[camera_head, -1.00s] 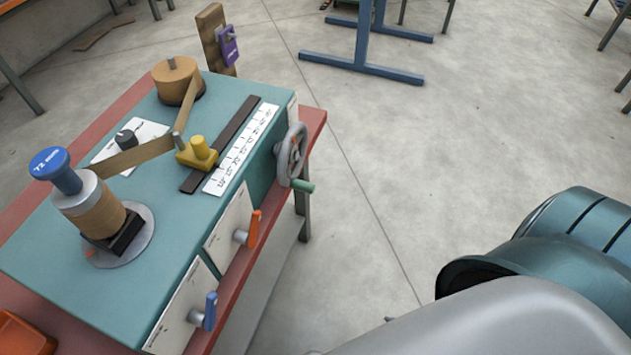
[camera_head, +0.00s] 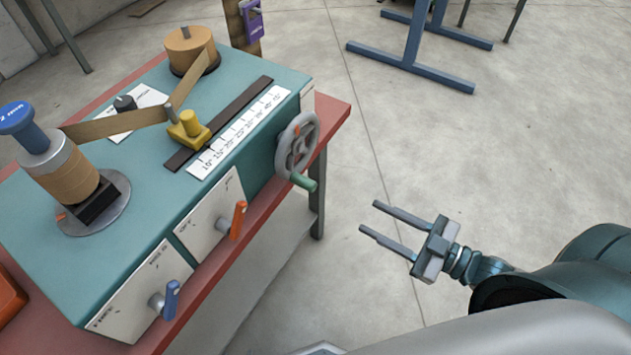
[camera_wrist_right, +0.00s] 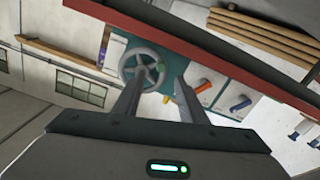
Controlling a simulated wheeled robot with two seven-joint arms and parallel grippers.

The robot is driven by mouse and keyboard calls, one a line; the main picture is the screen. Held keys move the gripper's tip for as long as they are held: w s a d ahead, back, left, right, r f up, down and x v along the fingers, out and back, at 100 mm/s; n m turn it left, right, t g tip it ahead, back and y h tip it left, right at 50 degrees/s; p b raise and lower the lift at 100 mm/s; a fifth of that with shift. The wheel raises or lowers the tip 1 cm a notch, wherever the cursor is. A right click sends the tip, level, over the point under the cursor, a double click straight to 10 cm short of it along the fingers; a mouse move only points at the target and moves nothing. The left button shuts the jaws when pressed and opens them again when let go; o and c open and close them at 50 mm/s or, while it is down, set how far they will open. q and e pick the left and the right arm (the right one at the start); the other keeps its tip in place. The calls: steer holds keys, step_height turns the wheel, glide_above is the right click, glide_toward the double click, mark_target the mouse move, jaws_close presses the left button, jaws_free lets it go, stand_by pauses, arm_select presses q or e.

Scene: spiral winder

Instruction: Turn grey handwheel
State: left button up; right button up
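The grey handwheel (camera_head: 297,146) is mounted on the right end of the teal winder machine, with a green handle (camera_head: 304,181) at its lower rim. It also shows in the right wrist view (camera_wrist_right: 141,64), beyond the fingertips. My right gripper (camera_head: 368,217) is open and empty, to the right of and below the handwheel in the head view, with a clear gap between them. Its two fingers (camera_wrist_right: 155,92) stand apart in the right wrist view with nothing between them. My left gripper is in neither view.
The teal machine (camera_head: 130,200) stands on a red-edged bench (camera_head: 335,120). Orange (camera_head: 237,220) and blue (camera_head: 171,299) levers stick out of its front. A yellow slider (camera_head: 188,128) and tape rolls are on top. A blue stand (camera_head: 413,50) is behind. The floor between gripper and bench is clear.

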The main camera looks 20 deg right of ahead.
mark_target(315, 188)
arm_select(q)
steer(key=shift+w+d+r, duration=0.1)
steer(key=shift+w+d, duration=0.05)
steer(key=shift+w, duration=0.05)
arm_select(e)
steer(key=shift+s+a+r, duration=0.15)
steer(key=shift+a+r, duration=0.15)
steer(key=shift+r, duration=0.35)
steer(key=p+x, duration=0.3)
steer(key=x, duration=1.2)
steer(key=shift+w+a+r, duration=0.15)
steer(key=shift+w+a, duration=0.1)
steer(key=shift+w, duration=0.05)
steer(key=shift+x, duration=0.8)
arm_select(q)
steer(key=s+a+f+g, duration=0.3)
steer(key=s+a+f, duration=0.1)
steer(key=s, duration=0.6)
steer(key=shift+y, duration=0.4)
arm_select(e)
steer(key=shift+a, duration=0.1)
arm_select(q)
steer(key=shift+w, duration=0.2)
arm_select(e)
steer(key=shift+c, duration=0.7)
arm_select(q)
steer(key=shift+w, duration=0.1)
arm_select(e)
jaws_close()
